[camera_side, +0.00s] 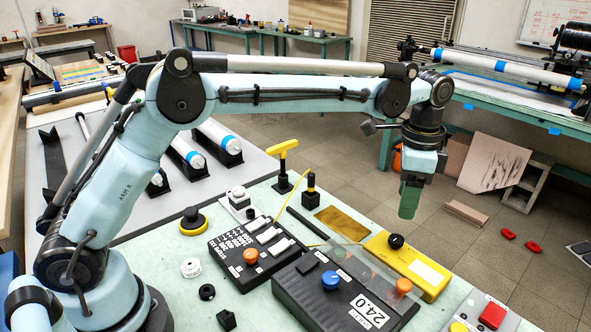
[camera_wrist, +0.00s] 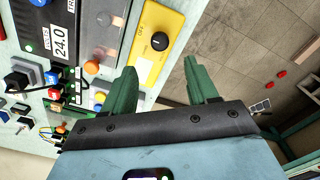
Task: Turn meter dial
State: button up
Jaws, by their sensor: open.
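The yellow meter (camera_side: 427,277) lies on the pale green bench near its right edge, with a black dial (camera_side: 396,241) on its face. In the wrist view the meter (camera_wrist: 169,22) and its dial (camera_wrist: 159,41) show ahead of the gripper, with lettering beside the dial. My gripper (camera_side: 409,212) points down above the meter, apart from the dial. In the wrist view its two green fingers (camera_wrist: 160,72) are spread with nothing between them.
A dark box (camera_side: 345,300) reading 24.0, with blue and orange knobs, stands close to the meter. Another black control box (camera_side: 255,250) sits left of it. A yellow T-handle (camera_side: 284,165) stands up at the back. Past the bench's right edge is open floor (camera_wrist: 245,35).

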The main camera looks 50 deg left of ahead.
jog(key=shift+r, duration=1.45)
jog(key=s+a+r+n+t, duration=0.3)
jog(key=s+a+r+n, duration=0.15)
jog(key=s+a, duration=0.45)
jog(key=s+a+f+n+t, duration=0.4)
jog(key=s+a+f+n, duration=0.3)
jog(key=s, duration=0.4)
jog(key=shift+a, duration=0.5)
dwell(0.3)
